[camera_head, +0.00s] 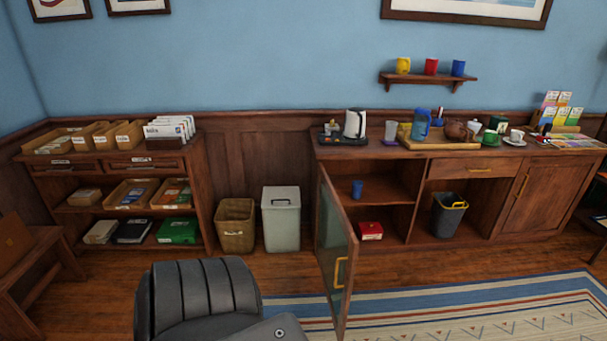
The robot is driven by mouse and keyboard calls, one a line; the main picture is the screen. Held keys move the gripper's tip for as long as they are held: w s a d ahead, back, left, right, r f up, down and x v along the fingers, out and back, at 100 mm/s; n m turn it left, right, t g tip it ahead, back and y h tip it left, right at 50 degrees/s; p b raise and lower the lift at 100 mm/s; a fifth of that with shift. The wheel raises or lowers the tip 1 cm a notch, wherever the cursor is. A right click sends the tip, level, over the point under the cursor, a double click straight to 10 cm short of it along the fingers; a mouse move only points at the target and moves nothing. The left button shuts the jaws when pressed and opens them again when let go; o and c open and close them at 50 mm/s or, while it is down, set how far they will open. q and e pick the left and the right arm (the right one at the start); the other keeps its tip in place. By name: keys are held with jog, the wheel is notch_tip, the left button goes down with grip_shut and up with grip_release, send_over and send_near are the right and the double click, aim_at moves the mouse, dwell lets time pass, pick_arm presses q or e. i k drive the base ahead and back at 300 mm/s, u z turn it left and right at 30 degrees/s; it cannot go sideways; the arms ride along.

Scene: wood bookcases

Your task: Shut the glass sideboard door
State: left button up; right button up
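The glass sideboard door (333,228) stands wide open at the left end of the wood sideboard (507,167). It swings out toward me from the left side of the cabinet, and its lower corner reaches over the floor near the rug. It has a wood frame, a glass pane and a yellow handle (339,272). The open compartment behind it shows a blue cup (357,189) on the shelf and a red box (371,230) below. Neither of my grippers is in view.
A grey bin (281,219) and a woven basket (235,226) stand left of the door. A dark bin (447,215) sits in the sideboard's middle bay. A striped rug (480,313) covers the floor in front. A low bookcase (47,190) stands at the left.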

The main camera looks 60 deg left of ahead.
aim_at(331, 247)
jog(key=z, duration=0.2)
jog(key=k, duration=0.2)
jog(key=u, duration=1.85)
